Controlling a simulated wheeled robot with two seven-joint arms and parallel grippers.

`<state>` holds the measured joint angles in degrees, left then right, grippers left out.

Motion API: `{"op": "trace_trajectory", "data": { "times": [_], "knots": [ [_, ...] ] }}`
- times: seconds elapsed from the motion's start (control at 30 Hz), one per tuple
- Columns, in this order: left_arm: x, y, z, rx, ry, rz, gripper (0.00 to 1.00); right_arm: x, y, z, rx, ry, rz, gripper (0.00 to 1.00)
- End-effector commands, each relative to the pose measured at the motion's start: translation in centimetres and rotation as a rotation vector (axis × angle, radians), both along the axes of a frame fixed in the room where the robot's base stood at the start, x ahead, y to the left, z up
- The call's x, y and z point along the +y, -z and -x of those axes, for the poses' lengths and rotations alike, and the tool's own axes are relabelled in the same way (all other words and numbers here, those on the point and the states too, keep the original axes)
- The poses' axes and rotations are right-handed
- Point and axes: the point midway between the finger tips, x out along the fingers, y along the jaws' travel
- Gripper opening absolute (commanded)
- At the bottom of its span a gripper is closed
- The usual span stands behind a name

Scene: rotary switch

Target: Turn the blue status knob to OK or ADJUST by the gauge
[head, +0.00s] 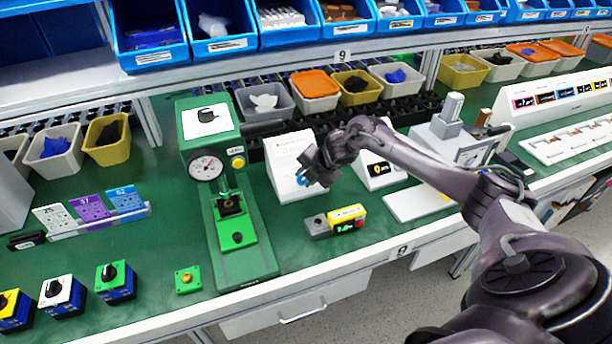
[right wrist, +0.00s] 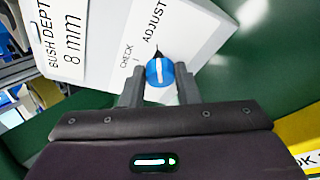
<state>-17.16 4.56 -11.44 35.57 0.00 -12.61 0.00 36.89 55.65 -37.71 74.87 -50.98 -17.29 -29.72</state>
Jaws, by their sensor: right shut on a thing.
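The blue status knob (right wrist: 159,72) sits on a white sloped panel (right wrist: 112,45) marked "BUSH DEPT", "8 mm", "CHECK" and "ADJUST". Its white line runs roughly up the wrist picture, close to the ADJUST mark; the OK label is not visible. My right gripper (right wrist: 159,82) is shut on the knob, one finger on each side. In the head view my right gripper (head: 316,172) is at the front of the white panel (head: 286,158) and covers most of the knob. The round gauge (head: 206,166) is on the green press to the left; its reading is too small to tell. My left gripper is not in view.
The green press (head: 243,262) stands left of the panel. A grey and yellow button box (head: 336,221) lies just in front of the panel. Several switch boxes stand at the front left. Bins line the back. The green bench top between the cards and press is clear.

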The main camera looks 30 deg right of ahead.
Motion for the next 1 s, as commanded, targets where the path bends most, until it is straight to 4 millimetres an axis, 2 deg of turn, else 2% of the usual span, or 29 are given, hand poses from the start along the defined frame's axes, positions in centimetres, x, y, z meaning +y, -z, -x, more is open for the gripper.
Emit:
{"op": "trace_trajectory", "data": {
  "times": [0.27,0.3,0.47,0.77,1.0],
  "knots": [
    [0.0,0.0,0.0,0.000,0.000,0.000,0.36,0.0,0.0,0.0,-0.001,0.002,-0.001,0.06],
    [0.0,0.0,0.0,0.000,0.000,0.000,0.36,0.0,0.0,0.0,-0.001,0.002,-0.001,0.31],
    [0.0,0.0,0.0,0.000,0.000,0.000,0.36,0.0,0.0,0.0,0.000,0.001,-0.001,0.50],
    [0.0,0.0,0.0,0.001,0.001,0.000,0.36,-0.1,-0.2,0.1,0.000,0.001,0.001,0.50],
    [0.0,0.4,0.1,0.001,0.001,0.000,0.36,-0.7,-2.8,2.0,0.000,0.000,0.004,0.50]
  ]
}}
